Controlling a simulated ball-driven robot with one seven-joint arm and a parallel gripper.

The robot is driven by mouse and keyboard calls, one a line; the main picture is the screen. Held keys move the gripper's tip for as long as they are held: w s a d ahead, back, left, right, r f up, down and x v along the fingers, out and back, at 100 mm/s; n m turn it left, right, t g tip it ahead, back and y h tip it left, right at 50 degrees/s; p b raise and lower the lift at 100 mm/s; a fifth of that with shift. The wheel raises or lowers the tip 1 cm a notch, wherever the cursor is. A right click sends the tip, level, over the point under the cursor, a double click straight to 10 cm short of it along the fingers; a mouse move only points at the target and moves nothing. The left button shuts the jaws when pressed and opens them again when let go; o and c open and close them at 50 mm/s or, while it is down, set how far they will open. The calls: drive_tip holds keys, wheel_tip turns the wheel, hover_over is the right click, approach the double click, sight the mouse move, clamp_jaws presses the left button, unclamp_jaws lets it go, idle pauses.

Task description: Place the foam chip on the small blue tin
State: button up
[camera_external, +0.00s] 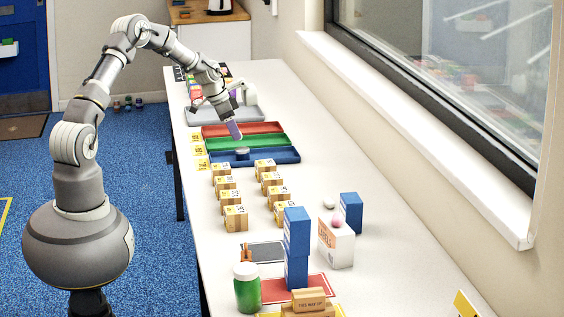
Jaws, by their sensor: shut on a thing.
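The red tray (270,127) and green tray (275,141) lie behind the blue one. Several small cartons (235,218) stand in rows nearer. Tall blue boxes (297,232), a white box (336,244) and a green jar (247,287) stand in front. The table's right side is mostly clear.

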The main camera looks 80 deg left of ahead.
drive_tip(key=shift+w+a, duration=0.5)
drive_tip(key=shift+w, duration=0.15)
drive_tip(key=shift+w+a+f, duration=0.15)
drive_tip(key=shift+w+f, duration=0.05)
drive_tip(key=shift+f, duration=0.05)
wheel_tip(320, 180, down, 3)
drive_tip(key=shift+f+b, duration=0.2)
drive_tip(key=shift+b, duration=0.9)
drive_tip(key=shift+r, duration=0.15)
drive_tip(key=o, duration=1)
